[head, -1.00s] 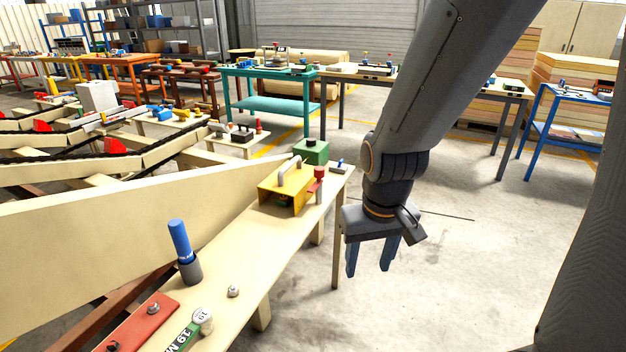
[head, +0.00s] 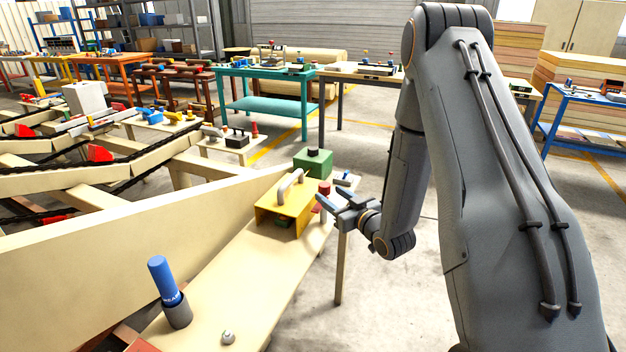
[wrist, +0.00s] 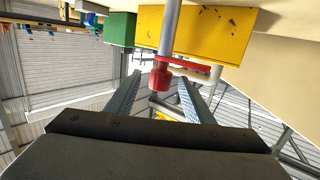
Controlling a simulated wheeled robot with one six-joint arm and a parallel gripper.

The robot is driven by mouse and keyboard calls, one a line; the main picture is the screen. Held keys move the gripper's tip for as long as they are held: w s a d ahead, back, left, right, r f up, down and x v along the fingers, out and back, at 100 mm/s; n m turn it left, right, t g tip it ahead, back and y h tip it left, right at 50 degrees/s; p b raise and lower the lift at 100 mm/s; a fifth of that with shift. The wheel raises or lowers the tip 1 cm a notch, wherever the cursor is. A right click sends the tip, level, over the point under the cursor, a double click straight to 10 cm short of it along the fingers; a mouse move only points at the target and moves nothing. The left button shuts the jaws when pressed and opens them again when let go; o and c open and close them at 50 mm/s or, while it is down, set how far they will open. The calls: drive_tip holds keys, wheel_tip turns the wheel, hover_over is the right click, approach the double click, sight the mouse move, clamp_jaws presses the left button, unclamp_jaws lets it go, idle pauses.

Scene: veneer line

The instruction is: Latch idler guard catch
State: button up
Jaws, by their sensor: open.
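The yellow idler guard (head: 284,208), a box-like cover with a grey loop handle, sits on the pale bench ledge. At its right is the catch's red knob (head: 324,187), partly hidden by my gripper in the head view. In the wrist view the yellow guard (wrist: 205,30) fills the top, and a grey post (wrist: 169,28) runs to the red knob (wrist: 160,76). A red lever (wrist: 190,66) extends right from the knob alongside the guard. My gripper (head: 329,199) is open, level with the knob; in the wrist view its fingers (wrist: 160,84) appear on either side of the knob, without visible contact.
A green box (head: 313,162) stands just behind the guard; it also shows in the wrist view (wrist: 121,29). A blue-handled tool in a grey cup (head: 172,290) and a small metal knob (head: 228,337) are nearer on the ledge. The floor right of the ledge is open.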

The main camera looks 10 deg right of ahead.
drive_tip(key=shift+w+t+y, duration=0.25)
drive_tip(key=shift+t+y, duration=0.05)
drive_tip(key=shift+t, duration=0.1)
drive_tip(key=shift+w+r, duration=0.1)
drive_tip(key=shift+w, duration=0.1)
drive_tip(key=p+x, duration=0.2)
drive_tip(key=x, duration=0.5)
drive_tip(key=shift+w+a, duration=0.2)
drive_tip(key=shift+a, duration=0.1)
drive_tip(key=shift+c, duration=0.2)
clamp_jaws()
